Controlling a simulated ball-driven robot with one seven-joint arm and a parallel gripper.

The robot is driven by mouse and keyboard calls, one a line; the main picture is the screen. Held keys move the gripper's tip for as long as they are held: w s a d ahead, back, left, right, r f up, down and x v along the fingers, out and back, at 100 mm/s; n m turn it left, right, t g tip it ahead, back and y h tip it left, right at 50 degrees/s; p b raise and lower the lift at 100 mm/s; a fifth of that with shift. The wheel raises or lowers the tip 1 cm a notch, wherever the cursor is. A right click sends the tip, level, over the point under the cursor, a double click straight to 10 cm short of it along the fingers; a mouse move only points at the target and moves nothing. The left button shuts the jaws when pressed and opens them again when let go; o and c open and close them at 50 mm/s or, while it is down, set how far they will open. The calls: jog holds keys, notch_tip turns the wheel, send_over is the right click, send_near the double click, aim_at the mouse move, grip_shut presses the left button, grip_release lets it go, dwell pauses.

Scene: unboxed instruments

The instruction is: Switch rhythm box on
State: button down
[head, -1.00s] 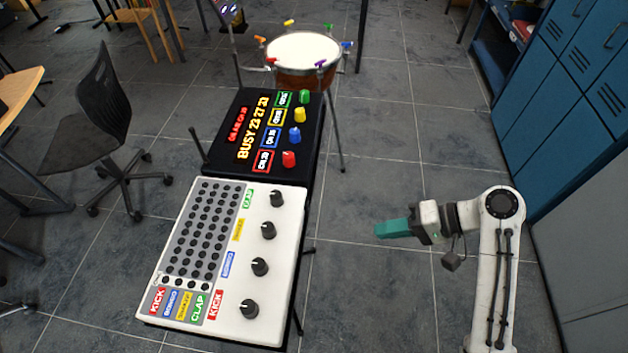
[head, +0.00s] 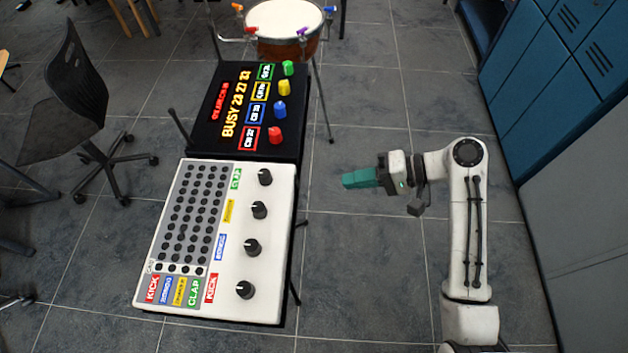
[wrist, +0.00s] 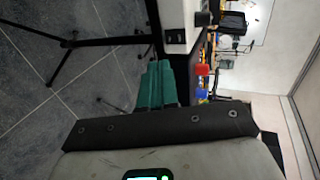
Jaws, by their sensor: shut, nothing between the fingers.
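The white rhythm box (head: 270,297) is in the lower middle of the head view, with a grid of dark buttons on its left and a column of black knobs on its right. Coloured labels such as KICK and CLAP mark it. A small part by the grid's lower left corner (head: 150,267) is too small to make out. My gripper (head: 346,181) has teal fingers that are shut and empty. It is to the right of the box, clearly apart from it, pointing left. In the wrist view the fingers (wrist: 160,68) point toward the box's white side (wrist: 176,25).
A black box (head: 215,128) with lit text and coloured knobs stands directly behind the rhythm box. A drum (head: 290,28) is farther back. A black chair (head: 65,95) is at left, and blue cabinets (head: 545,95) are at right. The floor between my gripper and the box is clear.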

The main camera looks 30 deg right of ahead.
aim_at(298, 182)
jog(key=r+x, duration=0.1)
jog(key=x, duration=0.8)
jog(key=shift+a+p, duration=0.25)
jog(key=shift+p, duration=0.15)
jog(key=shift+w, duration=0.15)
jog(key=shift+w+a, duration=0.1)
jog(key=shift+a, duration=0.05)
jog(key=shift+p, duration=0.3)
jog(key=shift+r+p, duration=0.85)
jog(key=shift+a, duration=0.1)
